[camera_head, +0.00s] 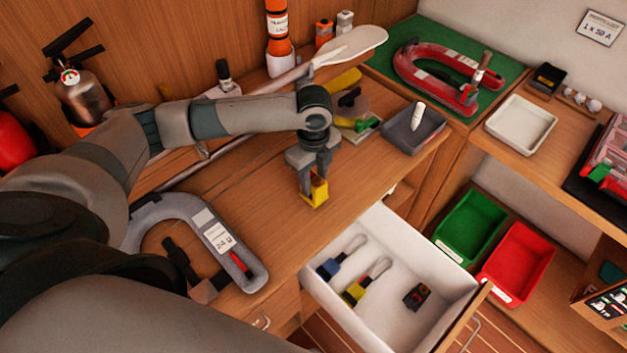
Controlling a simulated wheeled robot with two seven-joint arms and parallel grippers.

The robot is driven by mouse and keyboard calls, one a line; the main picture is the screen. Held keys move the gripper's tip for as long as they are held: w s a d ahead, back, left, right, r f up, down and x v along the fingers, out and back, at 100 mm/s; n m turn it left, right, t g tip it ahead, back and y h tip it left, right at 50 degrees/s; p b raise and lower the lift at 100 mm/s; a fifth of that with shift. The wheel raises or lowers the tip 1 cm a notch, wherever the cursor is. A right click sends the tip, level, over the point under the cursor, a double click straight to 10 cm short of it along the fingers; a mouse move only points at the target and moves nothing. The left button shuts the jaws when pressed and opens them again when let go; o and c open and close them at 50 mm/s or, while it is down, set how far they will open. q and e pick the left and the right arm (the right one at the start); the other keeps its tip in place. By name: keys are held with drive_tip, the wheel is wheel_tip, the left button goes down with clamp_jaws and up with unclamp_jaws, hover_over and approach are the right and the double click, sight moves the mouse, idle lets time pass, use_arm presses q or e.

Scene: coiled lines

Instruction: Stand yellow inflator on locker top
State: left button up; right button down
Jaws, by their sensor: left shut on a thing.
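My left gripper (314,180) points down over the wooden locker top (265,220), near its front edge and above the open drawer. It is shut on a small yellow block-like piece, the yellow inflator (315,198). The fingers hide its upper part, and its yellow lower end shows below them. It looks upright, at or just above the wood; I cannot tell whether it touches. My right gripper is out of view.
A grey horseshoe-shaped piece (213,222) lies left of the gripper. A grey tray (413,130) stands to the right. The open white drawer (452,275) holds several small items. Another horseshoe-shaped red piece (420,75) lies on a green mat (430,32). Bare wood surrounds the gripper.

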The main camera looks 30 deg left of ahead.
use_arm(q)
drive_tip(key=shift+f, duration=0.75)
drive_tip(key=o, duration=1.2)
drive_tip(key=shift+f, duration=0.1)
drive_tip(key=shift+r, duration=0.2)
wheel_tip(320, 180, up, 11)
drive_tip(key=b, duration=0.3)
drive_tip(key=shift+f+b, duration=0.2)
drive_tip(key=shift+b, duration=0.15)
drive_tip(key=shift+r, duration=0.65)
